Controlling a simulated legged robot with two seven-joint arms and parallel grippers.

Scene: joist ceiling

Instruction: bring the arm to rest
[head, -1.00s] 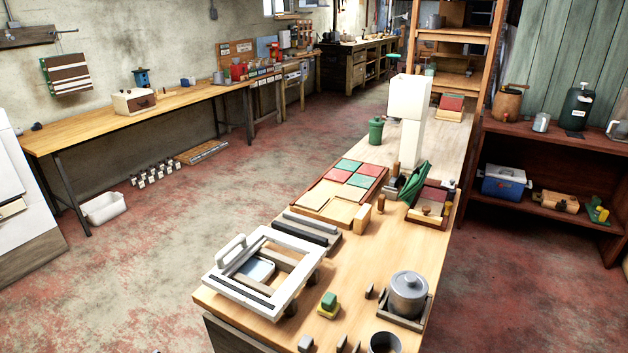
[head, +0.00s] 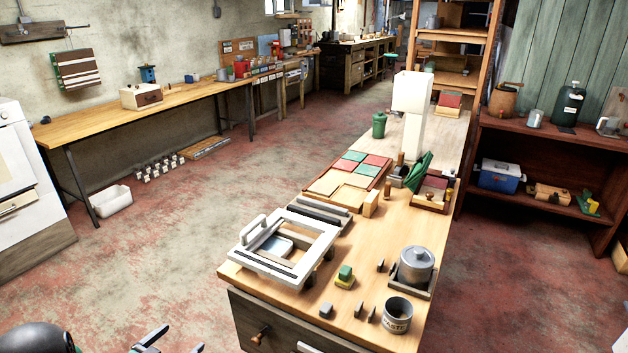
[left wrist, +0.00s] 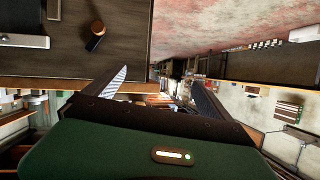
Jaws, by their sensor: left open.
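My left gripper (head: 168,344) shows at the bottom edge of the head view, low in front of the bench and left of its drawer front. In the left wrist view my left gripper (left wrist: 160,95) has its two fingers spread apart with nothing between them. A dark rounded part of my left arm (head: 38,338) shows at the bottom left corner of the head view. My right gripper is not in view.
The wooden bench (head: 385,235) holds a white frame (head: 283,248), a lidded grey pot (head: 416,265) and a waste tin (head: 397,315). A drawer knob (head: 261,334) sticks out of its front. Open floor (head: 180,255) lies left of the bench.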

